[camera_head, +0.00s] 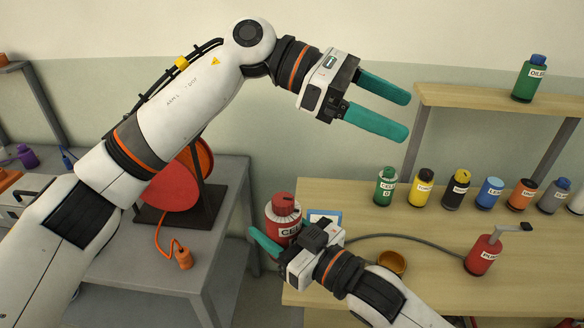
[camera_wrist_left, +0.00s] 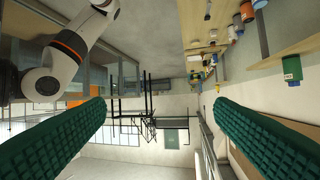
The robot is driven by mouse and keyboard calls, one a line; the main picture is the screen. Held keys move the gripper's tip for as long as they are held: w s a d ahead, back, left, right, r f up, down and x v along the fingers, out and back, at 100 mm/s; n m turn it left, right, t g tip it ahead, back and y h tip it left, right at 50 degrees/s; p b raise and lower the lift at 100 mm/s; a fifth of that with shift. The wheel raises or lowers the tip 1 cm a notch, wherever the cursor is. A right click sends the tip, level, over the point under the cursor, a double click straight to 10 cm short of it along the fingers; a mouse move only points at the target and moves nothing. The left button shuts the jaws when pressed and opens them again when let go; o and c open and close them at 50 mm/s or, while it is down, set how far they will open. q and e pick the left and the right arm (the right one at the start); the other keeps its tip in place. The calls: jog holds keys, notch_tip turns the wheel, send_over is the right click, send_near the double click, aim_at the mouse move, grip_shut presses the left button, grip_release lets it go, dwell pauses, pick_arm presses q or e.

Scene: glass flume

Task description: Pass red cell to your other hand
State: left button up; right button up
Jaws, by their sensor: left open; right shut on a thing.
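The red cell (camera_head: 284,211) is a red bottle with a red cap and a white label, part of which reads "CEL". In the head view it is at the front left edge of the wooden table. My right gripper (camera_head: 272,246) is shut on it from the near side, and the wrist hides its lower part. My left gripper (camera_head: 378,107) is open and empty, high above the table and up to the right of the cell. Its two green fingers point right, and they also show wide apart in the left wrist view (camera_wrist_left: 160,125).
Several labelled bottles, including a green one (camera_head: 385,186), stand in a row on the wooden table (camera_head: 440,295). A red pump bottle (camera_head: 484,254) and orange bowl (camera_head: 391,263) are nearer. A red reel (camera_head: 172,183) stands left.

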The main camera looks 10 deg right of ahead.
pick_arm(q)
jog(key=s+a+f+m+t+y, duration=0.1)
jog(key=s+m+t+y, duration=0.1)
jog(key=s+m+y, duration=0.15)
jog(key=m+t+y, duration=0.8)
jog(key=t+y, duration=0.1)
jog(key=y, duration=0.1)
send_near(287, 211)
jog(key=x, duration=1)
jog(key=shift+w+f, duration=0.15)
jog(key=shift+f, duration=0.15)
jog(key=shift+h, duration=0.25)
jog(key=c, duration=1.1)
jog(key=shift+c, duration=0.2)
pick_arm(e)
jog(key=o, duration=1.1)
